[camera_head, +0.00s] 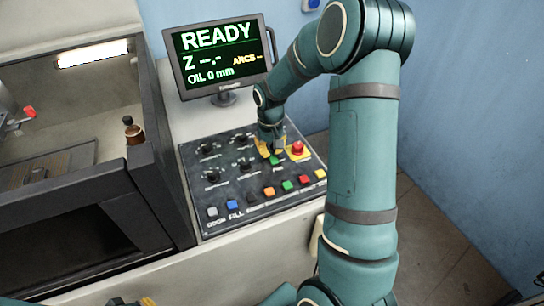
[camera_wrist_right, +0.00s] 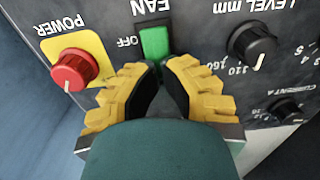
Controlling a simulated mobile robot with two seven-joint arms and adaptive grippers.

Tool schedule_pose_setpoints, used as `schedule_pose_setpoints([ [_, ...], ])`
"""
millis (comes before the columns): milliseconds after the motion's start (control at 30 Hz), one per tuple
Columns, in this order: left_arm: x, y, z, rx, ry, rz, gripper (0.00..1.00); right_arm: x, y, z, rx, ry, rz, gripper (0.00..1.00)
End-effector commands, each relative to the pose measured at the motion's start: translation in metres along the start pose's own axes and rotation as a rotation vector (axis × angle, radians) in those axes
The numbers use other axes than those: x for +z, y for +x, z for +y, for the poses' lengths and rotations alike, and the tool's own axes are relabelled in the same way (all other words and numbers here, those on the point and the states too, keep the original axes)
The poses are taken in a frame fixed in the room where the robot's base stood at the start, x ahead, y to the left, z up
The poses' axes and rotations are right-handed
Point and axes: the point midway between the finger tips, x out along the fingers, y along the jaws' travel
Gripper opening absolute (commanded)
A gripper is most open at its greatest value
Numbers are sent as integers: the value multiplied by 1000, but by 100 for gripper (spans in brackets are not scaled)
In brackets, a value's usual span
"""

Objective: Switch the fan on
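The fan switch is a green rocker under the FAN label with OFF beside it. It shows in the right wrist view (camera_wrist_right: 155,42) and as a small green patch in the head view (camera_head: 275,160). My right gripper (camera_wrist_right: 162,66) is in front of the panel, its yellow fingers pointing at the switch's near edge. A narrow gap shows between its black pads, with nothing in it. I cannot tell whether the tips touch the switch. My left gripper shows only as a yellow bit at the bottom edge of the head view (camera_head: 148,301); its fingers are cut off.
The red POWER knob (camera_wrist_right: 75,69) on a yellow plate sits close beside the switch. The LEVEL knob (camera_wrist_right: 252,45) is on the other side. Several coloured buttons line the panel's front. The monitor (camera_head: 222,58) reads READY. A brown bottle (camera_head: 134,131) stands left.

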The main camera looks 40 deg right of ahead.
Motion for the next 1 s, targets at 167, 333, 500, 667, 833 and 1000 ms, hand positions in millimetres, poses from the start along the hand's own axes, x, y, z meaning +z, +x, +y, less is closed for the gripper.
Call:
schedule_pose_setpoints([
  [167,0,2,-1,0,0,0,0,0,3,0,0,0,-1,0],
  [333,0,3,-1,0,0,0,0,0,4,0,0,0,-1,0],
  [500,0,-1,0,0,0,0,0,0,0,0,0,0,-1,0],
  [667,-1,-9,3,0,0,0,0,0,-12,0,0,0,0,0],
  [833,-2,-17,6,0,0,0,0,0,-24,0,0,-1,-1,0],
  [1000,-3,-25,10,0,0,0,0,0,-37,0,0,-1,0,0],
])
